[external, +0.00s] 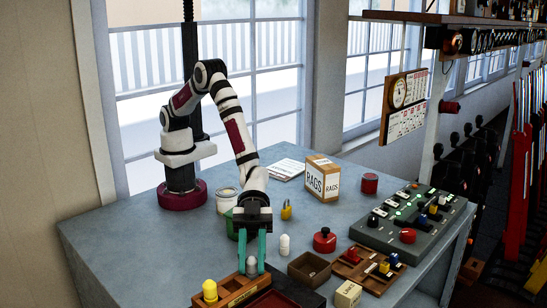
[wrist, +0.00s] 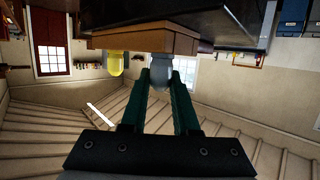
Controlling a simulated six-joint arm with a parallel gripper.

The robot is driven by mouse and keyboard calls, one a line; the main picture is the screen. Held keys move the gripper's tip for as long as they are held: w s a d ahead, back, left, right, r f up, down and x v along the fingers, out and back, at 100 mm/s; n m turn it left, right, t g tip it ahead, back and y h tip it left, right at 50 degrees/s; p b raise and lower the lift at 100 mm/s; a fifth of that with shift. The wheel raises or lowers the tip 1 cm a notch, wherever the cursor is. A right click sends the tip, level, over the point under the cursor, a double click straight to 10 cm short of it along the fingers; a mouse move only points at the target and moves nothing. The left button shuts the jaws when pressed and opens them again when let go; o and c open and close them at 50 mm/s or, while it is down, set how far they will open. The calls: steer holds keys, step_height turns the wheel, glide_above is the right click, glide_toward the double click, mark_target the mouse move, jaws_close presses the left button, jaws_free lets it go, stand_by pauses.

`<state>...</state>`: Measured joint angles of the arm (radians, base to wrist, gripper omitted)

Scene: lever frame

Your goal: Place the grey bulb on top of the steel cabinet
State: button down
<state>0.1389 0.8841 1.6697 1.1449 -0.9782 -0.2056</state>
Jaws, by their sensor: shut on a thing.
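My gripper (external: 252,262), with teal fingers, is at the near edge of the work surface. It is shut on the grey bulb (external: 252,267), which sits upright at the wooden holder (external: 232,289). In the wrist view the grey bulb (wrist: 160,72) is between the fingertips, against the wooden block (wrist: 140,42). I cannot tell whether its base is still seated. A yellow bulb (external: 210,290) stands in the same holder to the left. The broad blue-grey top (external: 130,240) appears to be the steel cabinet's top.
A white bulb-shaped thing (external: 284,245) and a red knob (external: 324,240) stand right of my gripper. A brown open box (external: 309,270) and a switch panel (external: 413,222) lie further right. A white tin (external: 227,200), yellow padlock (external: 286,210) and RAGS box (external: 322,180) stand behind. The left side is clear.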

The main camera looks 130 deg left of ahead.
mark_target(249, 257)
step_height(249, 257, up, 4)
steer(key=shift+s+d+r, duration=0.15)
steer(key=shift+r, duration=0.1)
steer(key=s+d+r, duration=0.7)
steer(key=s, duration=0.2)
steer(key=s+a+r+n+t+y, duration=0.1)
steer(key=s+a+r+n+y, duration=0.3)
steer(key=a, duration=0.6)
steer(key=s+a+r+t, duration=0.1)
steer(key=s+a+r, duration=0.1)
steer(key=a+r, duration=0.55)
steer(key=s+a+r+n+t+y, duration=0.2)
steer(key=s+a+r, duration=0.1)
steer(key=a, duration=0.8)
steer(key=w+a+f, duration=0.4)
steer(key=a+f, duration=0.9)
steer(key=f, duration=0.2)
steer(key=shift+s+a+f+n+y, duration=0.5)
steer(key=shift+s+a+f+y, duration=0.45)
steer(key=shift+a+f, duration=2)
steer(key=shift+s+a+f+n+y, duration=0.5)
steer(key=shift+s+a+f, duration=0.85)
steer(key=shift+f, duration=3.05)
steer(key=shift+s+a+f+n+y, duration=0.5)
steer(key=shift+s+a+f+y, duration=0.4)
steer(key=shift+a+f, duration=2.05)
